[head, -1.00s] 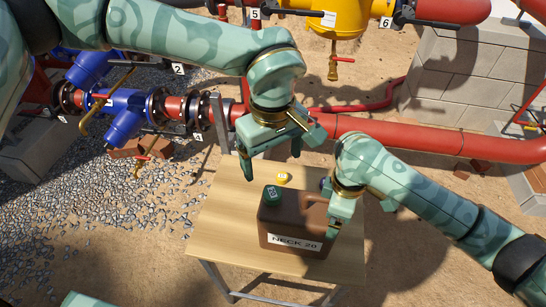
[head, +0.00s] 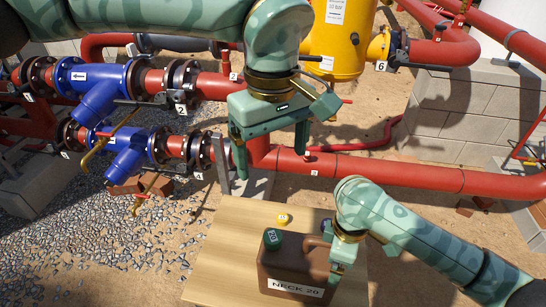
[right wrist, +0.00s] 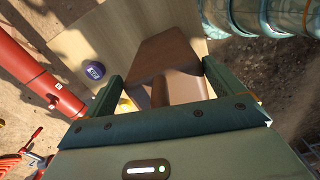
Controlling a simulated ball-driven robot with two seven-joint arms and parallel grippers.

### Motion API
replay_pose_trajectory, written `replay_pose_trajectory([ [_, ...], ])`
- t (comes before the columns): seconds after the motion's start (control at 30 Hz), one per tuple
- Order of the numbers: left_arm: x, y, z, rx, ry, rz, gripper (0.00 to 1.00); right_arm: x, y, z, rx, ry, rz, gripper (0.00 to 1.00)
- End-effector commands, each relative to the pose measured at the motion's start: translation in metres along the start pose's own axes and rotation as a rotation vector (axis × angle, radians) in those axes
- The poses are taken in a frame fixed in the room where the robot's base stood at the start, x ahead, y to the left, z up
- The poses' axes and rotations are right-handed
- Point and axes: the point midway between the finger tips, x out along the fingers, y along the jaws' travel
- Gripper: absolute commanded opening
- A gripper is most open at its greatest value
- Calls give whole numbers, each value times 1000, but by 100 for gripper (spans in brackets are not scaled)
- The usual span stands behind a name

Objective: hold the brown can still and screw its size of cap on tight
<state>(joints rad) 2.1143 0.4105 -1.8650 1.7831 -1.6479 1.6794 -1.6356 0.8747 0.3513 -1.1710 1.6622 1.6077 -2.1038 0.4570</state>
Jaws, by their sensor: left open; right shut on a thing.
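The brown can (head: 290,268), labelled NECK 20, stands upright on the wooden table. A green cap (head: 273,238) sits at the top left end of the can, seemingly over its neck; I cannot tell how tight it is. My right gripper (head: 338,262) is shut on the can at its right end, by the handle. In the right wrist view the can (right wrist: 172,58) lies between its fingers. My left gripper (head: 270,160) is open and empty, above and behind the can, apart from the green cap.
A yellow cap (head: 283,219) lies on the table (head: 225,240) behind the can. A purple cap (right wrist: 95,70) stands on the table in the right wrist view. Red pipes (head: 400,173) and blue valve bodies (head: 95,85) run behind the table. The table's left part is clear.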

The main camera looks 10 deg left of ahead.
Motion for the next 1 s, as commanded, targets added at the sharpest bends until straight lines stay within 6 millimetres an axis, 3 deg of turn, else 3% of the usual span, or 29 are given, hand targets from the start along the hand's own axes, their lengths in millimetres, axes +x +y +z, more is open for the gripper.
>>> replay_pose_trajectory([
  [0.37,1,0,0,0,0,0,85,0,0,0,1,0,1,25],
  [0.4,1,0,0,0,0,0,85,0,0,0,1,0,1,99],
  [0.73,1,0,0,0,0,0,85,-7,1,0,0,1,3,100],
  [0.87,1,0,0,0,1,0,85,-29,2,0,-2,1,7,100],
  [1.0,1,0,0,0,1,1,85,-64,2,0,-2,0,9,100],
])
